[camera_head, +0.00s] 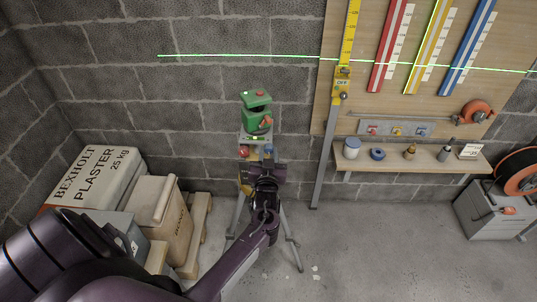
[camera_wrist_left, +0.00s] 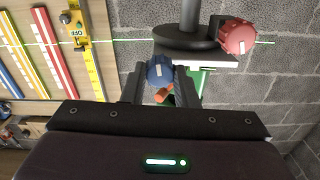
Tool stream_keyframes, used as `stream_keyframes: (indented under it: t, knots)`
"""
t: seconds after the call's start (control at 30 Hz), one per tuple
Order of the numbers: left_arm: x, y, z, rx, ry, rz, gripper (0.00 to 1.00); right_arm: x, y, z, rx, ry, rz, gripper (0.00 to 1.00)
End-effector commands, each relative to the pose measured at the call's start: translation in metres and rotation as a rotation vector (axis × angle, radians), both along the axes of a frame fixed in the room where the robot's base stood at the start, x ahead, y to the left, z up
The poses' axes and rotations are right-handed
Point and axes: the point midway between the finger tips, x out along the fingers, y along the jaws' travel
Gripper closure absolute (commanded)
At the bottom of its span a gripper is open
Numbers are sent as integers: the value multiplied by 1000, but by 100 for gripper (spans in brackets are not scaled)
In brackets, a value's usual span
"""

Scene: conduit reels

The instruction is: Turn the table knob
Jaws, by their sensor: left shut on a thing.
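A green laser level (camera_head: 257,120) stands on a small table on a tripod (camera_head: 290,240) by the block wall. A blue knob (camera_head: 268,151) and a red knob (camera_head: 243,152) sit at the table's edge. In the left wrist view the blue knob (camera_wrist_left: 160,68) is between the two fingers of my left gripper (camera_wrist_left: 161,80), which is shut on it. The red knob (camera_wrist_left: 238,36) is to the right, clear of the fingers. In the head view my left gripper (camera_head: 266,164) reaches up to the table from below. My right gripper is not in view.
A green laser line crosses the wall and the board. A yellow staff carries a yellow box marked OFF (camera_head: 342,84). Plaster bags (camera_head: 95,175) and boxes stand at left. A shelf (camera_head: 425,158) holds small items, and an orange reel (camera_head: 520,172) is at right.

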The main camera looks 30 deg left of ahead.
Motion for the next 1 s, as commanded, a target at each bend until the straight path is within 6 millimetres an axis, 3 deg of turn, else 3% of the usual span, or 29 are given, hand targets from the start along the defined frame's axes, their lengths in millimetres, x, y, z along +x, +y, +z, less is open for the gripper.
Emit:
stream_keyframes:
  t: [0.2, 0.5, 0.53, 0.67, 1.0]
  knots:
    - [0, 0, -3, -174, -104, 1, 96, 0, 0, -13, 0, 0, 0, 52]
    - [0, -1, -1, -195, -117, -1, 96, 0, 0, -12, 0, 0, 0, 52]
    - [0, -1, -1, -195, -117, -1, 71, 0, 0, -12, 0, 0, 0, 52]
    - [0, 0, -1, -194, -116, -1, 54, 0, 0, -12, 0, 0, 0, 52]
    - [-3, -2, -1, -193, -117, 0, 52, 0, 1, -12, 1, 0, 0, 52]
